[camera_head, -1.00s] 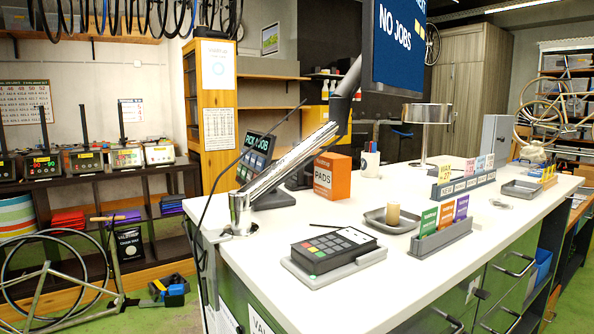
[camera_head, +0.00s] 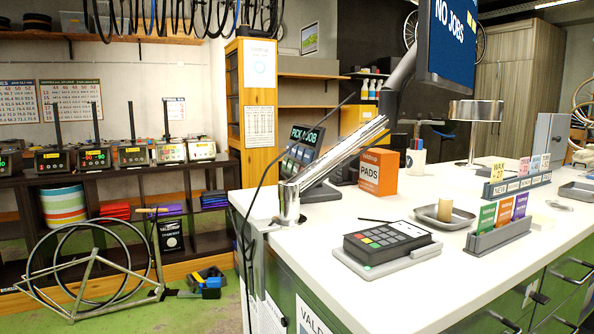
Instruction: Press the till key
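A dark keypad device (camera_head: 388,241) lies on a light grey base on the white counter, in the middle right of the head view. Its top has several small keys, mostly grey with a few coloured ones, and a white slip or label toward the right. The markings on the keys are too small to read, so I cannot tell which one is the till key. A second dark, tilted panel marked "PICK A JOB" (camera_head: 304,152) stands farther back on the counter, with several buttons. My gripper is not in view.
A slanted metal monitor arm (camera_head: 335,158) with a dark cable rises at the counter's left corner. An orange PADS box (camera_head: 378,172), a grey tray (camera_head: 430,217) and a card holder (camera_head: 497,236) stand near the keypad. The white counter (camera_head: 330,222) left of the keypad is bare.

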